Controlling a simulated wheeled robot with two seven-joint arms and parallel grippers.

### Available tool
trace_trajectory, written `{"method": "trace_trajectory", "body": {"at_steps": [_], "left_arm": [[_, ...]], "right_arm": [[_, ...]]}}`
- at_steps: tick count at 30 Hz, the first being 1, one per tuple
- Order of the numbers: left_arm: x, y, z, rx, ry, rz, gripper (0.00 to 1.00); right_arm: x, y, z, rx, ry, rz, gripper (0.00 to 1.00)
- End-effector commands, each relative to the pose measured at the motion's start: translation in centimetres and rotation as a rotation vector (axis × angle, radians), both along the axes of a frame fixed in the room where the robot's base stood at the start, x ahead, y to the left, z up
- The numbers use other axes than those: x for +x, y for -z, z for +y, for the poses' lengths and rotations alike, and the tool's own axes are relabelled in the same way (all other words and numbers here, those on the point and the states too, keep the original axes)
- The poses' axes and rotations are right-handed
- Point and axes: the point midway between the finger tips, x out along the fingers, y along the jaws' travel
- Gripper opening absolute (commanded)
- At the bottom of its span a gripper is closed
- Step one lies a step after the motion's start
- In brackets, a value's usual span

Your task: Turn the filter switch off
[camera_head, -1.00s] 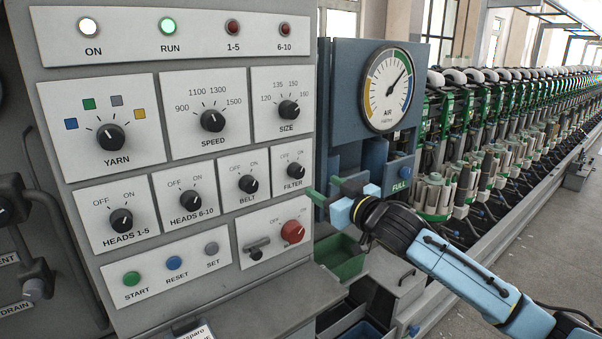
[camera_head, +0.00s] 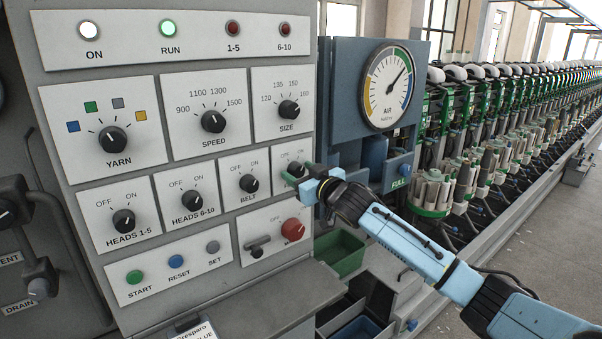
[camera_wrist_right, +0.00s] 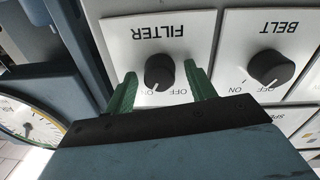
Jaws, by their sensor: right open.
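The filter switch is a black rotary knob with a white mark on a white plate, on the right of the control panel. In the head view the filter knob (camera_head: 296,168) is partly covered by my right gripper (camera_head: 297,176). The right wrist view shows this filter knob (camera_wrist_right: 159,71) upside down, its white mark toward ON. The green fingers of my right gripper (camera_wrist_right: 161,88) are open, one on each side of the knob, with a visible gap to it on both sides. How deep they reach around it I cannot tell. My left gripper is out of view.
The belt knob (camera_head: 249,183) is close to the left of the filter plate. The red knob (camera_head: 293,230) and a small lever (camera_head: 257,248) are below. The air gauge (camera_head: 388,88) stands to the right. A green bin (camera_head: 340,252) is lower right.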

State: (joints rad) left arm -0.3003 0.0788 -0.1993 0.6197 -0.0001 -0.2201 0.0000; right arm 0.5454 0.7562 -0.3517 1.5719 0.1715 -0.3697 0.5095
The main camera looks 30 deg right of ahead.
Motion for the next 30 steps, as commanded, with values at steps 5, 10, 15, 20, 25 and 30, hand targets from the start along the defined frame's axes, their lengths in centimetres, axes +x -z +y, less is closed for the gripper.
{"method": "trace_trajectory", "body": {"at_steps": [5,10,15,20,25,30], "left_arm": [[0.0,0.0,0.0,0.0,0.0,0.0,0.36],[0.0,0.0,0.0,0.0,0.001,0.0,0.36],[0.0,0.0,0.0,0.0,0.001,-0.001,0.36],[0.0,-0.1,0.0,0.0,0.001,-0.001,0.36],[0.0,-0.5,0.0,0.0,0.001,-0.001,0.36],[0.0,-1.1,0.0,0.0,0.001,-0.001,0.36]], "right_arm": [[0.0,0.0,0.0,0.0,0.0,0.0,0.46],[0.0,0.0,0.0,0.0,0.0,0.0,0.24],[0.0,0.0,0.0,-0.001,0.0,0.0,0.1],[0.0,0.0,0.0,-0.018,0.0,-0.001,0.1],[0.0,-0.1,0.0,-0.079,0.001,-0.006,0.1],[0.0,-0.1,0.0,-0.193,0.0,-0.014,0.1]]}}
